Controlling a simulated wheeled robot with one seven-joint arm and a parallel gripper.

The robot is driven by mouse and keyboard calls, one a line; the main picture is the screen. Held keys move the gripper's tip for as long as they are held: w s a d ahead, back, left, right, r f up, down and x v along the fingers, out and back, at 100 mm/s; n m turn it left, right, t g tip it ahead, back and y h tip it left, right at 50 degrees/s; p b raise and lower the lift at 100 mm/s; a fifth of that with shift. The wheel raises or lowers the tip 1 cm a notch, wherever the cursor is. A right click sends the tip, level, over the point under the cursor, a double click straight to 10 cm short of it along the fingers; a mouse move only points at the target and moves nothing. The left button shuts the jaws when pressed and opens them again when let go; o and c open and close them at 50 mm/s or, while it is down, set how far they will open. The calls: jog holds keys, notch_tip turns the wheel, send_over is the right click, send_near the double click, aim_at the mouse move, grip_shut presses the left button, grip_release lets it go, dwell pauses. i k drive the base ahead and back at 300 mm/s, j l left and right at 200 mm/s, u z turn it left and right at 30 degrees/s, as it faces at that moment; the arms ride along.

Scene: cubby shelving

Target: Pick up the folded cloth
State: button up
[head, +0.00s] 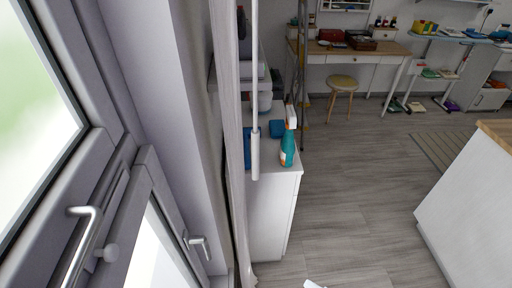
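I cannot make out a folded cloth for certain. A small dark blue item (277,128) lies on top of the white cabinet (272,215) beside the window; it is too small to tell whether it is cloth. Another blue item (247,148) shows at the cabinet's left edge, partly hidden by the curtain and a grey rod. My gripper is not clearly in view. A small white piece shows at the bottom edge, and I cannot tell what it is.
A teal spray bottle (288,150) stands at the cabinet's front. The window frame (120,190) and curtain (228,120) fill the left. A desk (350,50) and stool (343,84) stand at the back; a white counter (475,200) is at right. The floor (360,200) between is clear.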

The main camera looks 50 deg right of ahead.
aim_at(277, 129)
jog(key=z, duration=0.45)
jog(key=l+z, duration=0.15)
jog(key=z, duration=0.3)
jog(key=i+z, duration=0.1)
jog(key=z, duration=0.35)
jog(key=i+l, duration=1)
jog(key=l+z, duration=0.05)
